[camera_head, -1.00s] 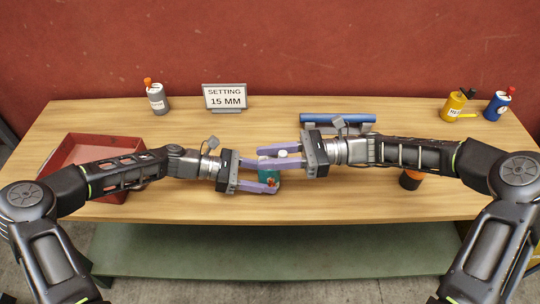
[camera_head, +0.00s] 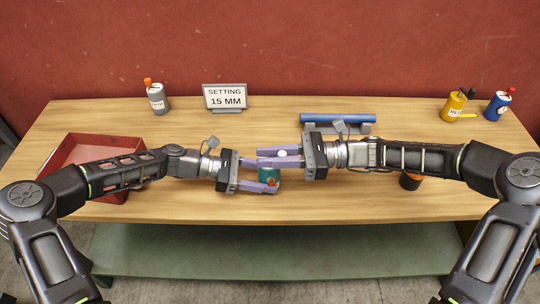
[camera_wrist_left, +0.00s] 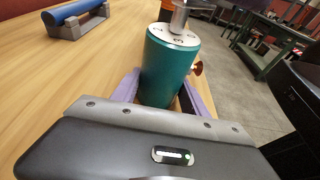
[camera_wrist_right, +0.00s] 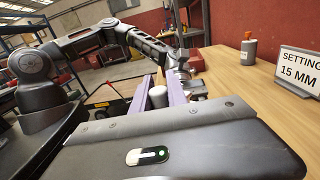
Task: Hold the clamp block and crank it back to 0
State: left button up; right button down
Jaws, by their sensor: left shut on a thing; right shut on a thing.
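The clamp block is a teal cylinder (camera_head: 268,174) with a numbered dial on top and a copper-coloured screw on its side; it stands upright in the left wrist view (camera_wrist_left: 168,72). My left gripper (camera_head: 270,176) is shut around the block, a purple finger on each side. A metal shaft (camera_wrist_left: 180,17) rises from the dial. My right gripper (camera_head: 278,157) is above it, shut on a pale, round-topped crank grip (camera_head: 281,153), which also shows between the fingers in the right wrist view (camera_wrist_right: 157,97). The right fingers hide the crank arm, and the dial reading is unclear.
A sign (camera_head: 225,97) reads "SETTING 15 MM". A red tray (camera_head: 72,152) is at the left. A blue bar on a grey stand (camera_head: 338,118) lies behind my right gripper. Bottles (camera_head: 156,98) stand at the back, and a dark orange-topped container (camera_head: 410,181) is at the right.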

pick_arm(q)
jog(key=shift+s, duration=0.1)
pick_arm(e)
jog(key=m+t+h, duration=0.1)
jog(key=m+t, duration=0.1)
jog(key=t, duration=0.2)
jog(key=a+m+t+h, duration=0.1)
jog(key=m+t, duration=0.2)
jog(key=a+m+t+h, duration=0.1)
jog(key=m+t, duration=0.1)
jog(key=t, duration=0.2)
jog(key=shift+w+a+r+m+t, duration=0.1)
jog(key=shift+w+m+t, duration=0.1)
jog(key=shift+m+t, duration=0.15)
jog(key=shift+h, duration=0.3)
jog(key=c, duration=1.3)
grip_release()
jog(key=shift+d, duration=0.25)
